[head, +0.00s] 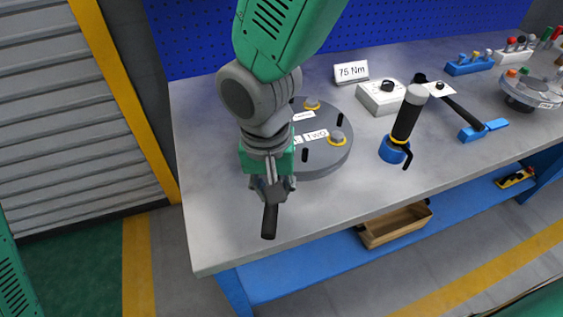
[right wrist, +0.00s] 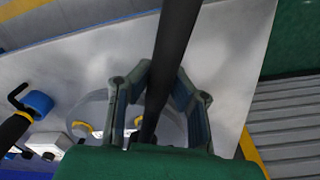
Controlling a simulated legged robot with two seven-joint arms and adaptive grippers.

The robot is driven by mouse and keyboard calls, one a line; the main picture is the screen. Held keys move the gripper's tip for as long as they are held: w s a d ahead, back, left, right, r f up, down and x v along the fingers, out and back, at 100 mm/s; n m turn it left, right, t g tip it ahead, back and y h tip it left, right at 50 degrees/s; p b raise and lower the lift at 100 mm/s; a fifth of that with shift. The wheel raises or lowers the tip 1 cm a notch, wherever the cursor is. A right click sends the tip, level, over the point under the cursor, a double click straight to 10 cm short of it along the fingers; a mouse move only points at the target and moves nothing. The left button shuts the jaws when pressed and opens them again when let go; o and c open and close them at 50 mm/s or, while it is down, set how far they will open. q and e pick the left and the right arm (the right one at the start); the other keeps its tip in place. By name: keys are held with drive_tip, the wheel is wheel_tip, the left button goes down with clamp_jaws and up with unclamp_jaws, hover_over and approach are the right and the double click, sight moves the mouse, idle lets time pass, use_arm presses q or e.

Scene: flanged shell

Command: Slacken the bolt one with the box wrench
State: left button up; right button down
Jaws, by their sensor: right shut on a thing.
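My right gripper (head: 271,187) is shut on a dark bar, the wrench handle (head: 269,222), whose end sticks out toward the table's front edge. In the right wrist view the fingers (right wrist: 162,88) close around this long black handle (right wrist: 178,35). The wrench's head is hidden. The grey round flanged shell (head: 335,160) lies behind and right of the gripper, partly covered by my arm. A bolt with a yellow ring (head: 337,137) sits by the label "two" (head: 316,134); another ringed bolt (head: 311,104) is at the back. I cannot make out bolt one. My left gripper is not in view.
A black-handled tool (head: 406,120) stands upright in a blue base right of the shell. Behind are a white box with a black knob (head: 380,97) and a "75 Nm" sign (head: 351,72). A long black tool (head: 462,112) lies farther right. The table's front left (head: 215,240) is clear.

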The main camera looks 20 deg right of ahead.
drive_tip(key=shift+s+a+f+n+h+b, duration=0.1)
drive_tip(key=shift+s+f+n+h+b, duration=0.1)
drive_tip(key=shift+f+b, duration=0.35)
drive_tip(key=shift+s+d+f+n+h+b, duration=0.1)
drive_tip(key=shift+f+h+b, duration=0.15)
drive_tip(key=shift+f, duration=0.45)
drive_tip(key=shift+s+a+f+n+h+b, duration=0.1)
drive_tip(key=shift+s+f+h+b, duration=0.05)
drive_tip(key=shift+f+b, duration=0.45)
drive_tip(key=shift+r, duration=0.1)
drive_tip(key=shift+d+r+n+y+p, duration=0.15)
drive_tip(key=shift+d+n+y+p, duration=0.1)
drive_tip(key=shift+d+n+p, duration=0.65)
drive_tip(key=shift+d+r+n+y+p, duration=0.1)
drive_tip(key=shift+d+n+y+p, duration=0.25)
drive_tip(key=shift+d, duration=0.8)
